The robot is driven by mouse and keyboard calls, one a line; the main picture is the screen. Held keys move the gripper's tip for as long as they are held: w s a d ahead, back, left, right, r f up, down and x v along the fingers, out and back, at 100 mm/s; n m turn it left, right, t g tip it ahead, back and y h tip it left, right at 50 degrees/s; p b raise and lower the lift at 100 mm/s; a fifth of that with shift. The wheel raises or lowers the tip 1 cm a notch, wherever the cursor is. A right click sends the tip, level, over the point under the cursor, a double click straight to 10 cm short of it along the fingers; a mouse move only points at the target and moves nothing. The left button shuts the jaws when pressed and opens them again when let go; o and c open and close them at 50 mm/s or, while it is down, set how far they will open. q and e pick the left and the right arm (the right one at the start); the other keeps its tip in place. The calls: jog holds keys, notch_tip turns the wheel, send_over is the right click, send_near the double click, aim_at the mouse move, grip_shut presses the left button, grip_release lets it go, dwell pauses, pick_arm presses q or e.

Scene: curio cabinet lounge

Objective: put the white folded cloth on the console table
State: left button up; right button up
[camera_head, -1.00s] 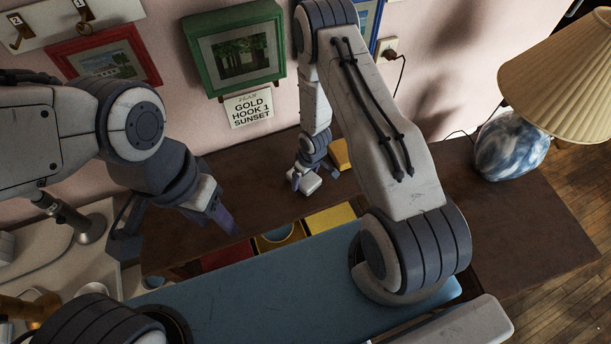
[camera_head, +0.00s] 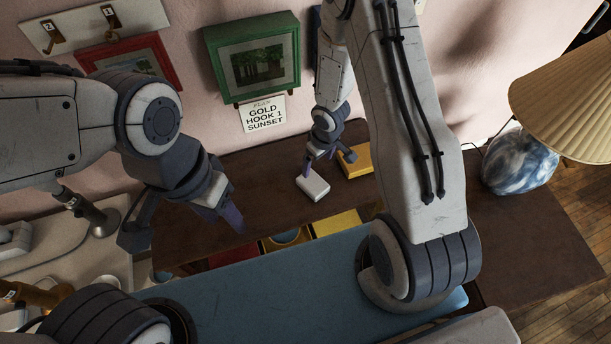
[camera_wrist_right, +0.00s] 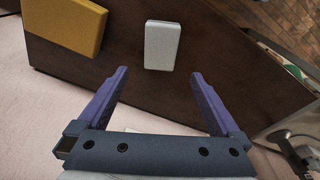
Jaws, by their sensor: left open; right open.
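The white folded cloth (camera_head: 313,187) lies flat on the dark brown console table (camera_head: 510,222), near its back. It also shows in the right wrist view (camera_wrist_right: 162,45), lying on the tabletop beyond my fingertips. My right gripper (camera_head: 322,160) is open just behind and above the cloth, with its purple fingers (camera_wrist_right: 158,82) apart and nothing between them. My left gripper (camera_head: 190,222) is open and empty over the table's left end. Part of the table is hidden by my right arm.
A yellow block (camera_head: 356,162) lies right of the cloth. A blue-white lamp (camera_head: 518,162) stands on the table's right part. Coloured compartments (camera_head: 338,224) show below the table's front edge. A green frame (camera_head: 252,62) and a sign (camera_head: 262,114) are on the wall.

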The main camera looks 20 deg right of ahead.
jog(key=s+a+r+h, duration=0.15)
jog(key=a+r, duration=0.25)
jog(key=r, duration=0.4)
jog(key=s+a+r+y, duration=0.1)
jog(key=s+a+r, duration=0.25)
jog(key=r, duration=0.45)
jog(key=s+a+r+n, duration=0.1)
jog(key=s+a+r, duration=0.2)
jog(key=s+r, duration=0.2)
jog(key=s+a+r+n+g+y, duration=0.1)
jog(key=s+a+r, duration=0.2)
jog(key=s, duration=0.9)
notch_tip(320, 180, up, 2)
jog(key=shift+s+a+r+g, duration=0.15)
jog(key=shift+a+r+g, duration=0.1)
jog(key=shift+a+g, duration=0.1)
